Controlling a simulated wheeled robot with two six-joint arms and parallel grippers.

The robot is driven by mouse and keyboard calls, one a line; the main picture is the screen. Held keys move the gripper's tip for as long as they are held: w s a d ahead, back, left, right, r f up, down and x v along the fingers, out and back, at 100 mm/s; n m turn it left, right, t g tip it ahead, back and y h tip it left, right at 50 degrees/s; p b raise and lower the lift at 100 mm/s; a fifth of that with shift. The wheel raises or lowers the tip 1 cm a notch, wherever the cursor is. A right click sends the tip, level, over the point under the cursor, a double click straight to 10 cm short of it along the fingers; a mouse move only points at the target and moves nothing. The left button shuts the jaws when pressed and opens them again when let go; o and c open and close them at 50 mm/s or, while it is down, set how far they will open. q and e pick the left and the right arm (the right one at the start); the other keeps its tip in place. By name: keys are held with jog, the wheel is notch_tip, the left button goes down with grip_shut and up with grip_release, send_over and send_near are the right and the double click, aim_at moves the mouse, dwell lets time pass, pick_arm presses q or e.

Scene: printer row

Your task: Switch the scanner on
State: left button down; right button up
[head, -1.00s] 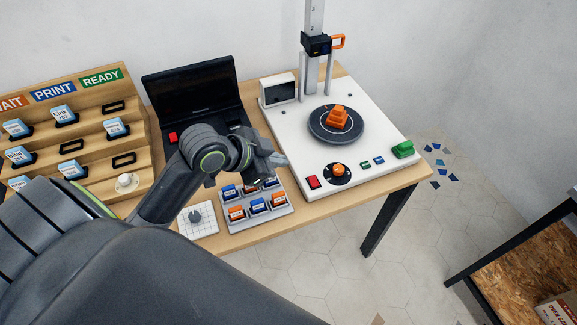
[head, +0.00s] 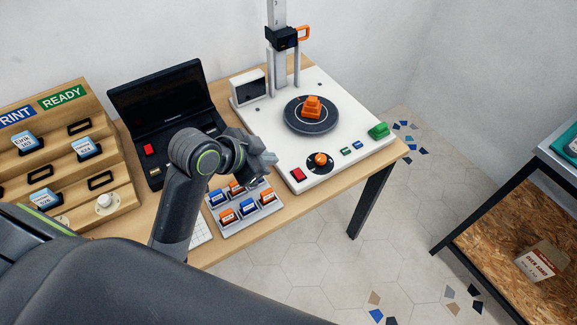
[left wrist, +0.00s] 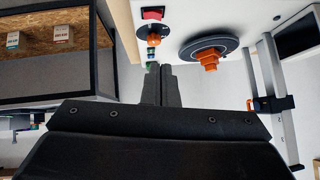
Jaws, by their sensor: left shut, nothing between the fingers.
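The scanner is a white base (head: 270,135) with a dark turntable (head: 310,126), an orange stepped piece (head: 312,107) on it and a grey column (head: 280,68) behind. A red rocker switch (head: 298,174) sits at its front left corner, beside an orange knob (head: 320,159). In the left wrist view the red switch (left wrist: 152,14) and orange knob (left wrist: 153,38) show beyond the fingers. My left gripper (head: 272,159) is shut and empty, above the scanner's front left edge, up and left of the switch, apart from it in the picture. My right gripper is not in view.
A tray of blue and orange blocks (head: 243,219) lies below my left gripper. A black laptop-like device (head: 165,108) and a wooden rack (head: 100,180) stand to the left. Two small buttons (head: 351,148) and a green block (head: 378,130) sit right of the knob. A shelf (head: 500,190) stands at right.

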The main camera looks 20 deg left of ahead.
pick_arm(q)
send_over(297, 168)
jog(key=s, duration=0.3)
jog(key=f, duration=0.6)
jog(key=shift+a+f+b, duration=0.2)
jog(key=shift+a+b, duration=0.2)
jog(key=f, duration=0.3)
jog(key=shift+w+a+f, duration=0.15)
jog(key=shift+w+a, duration=0.05)
jog(key=shift+f, duration=0.4)
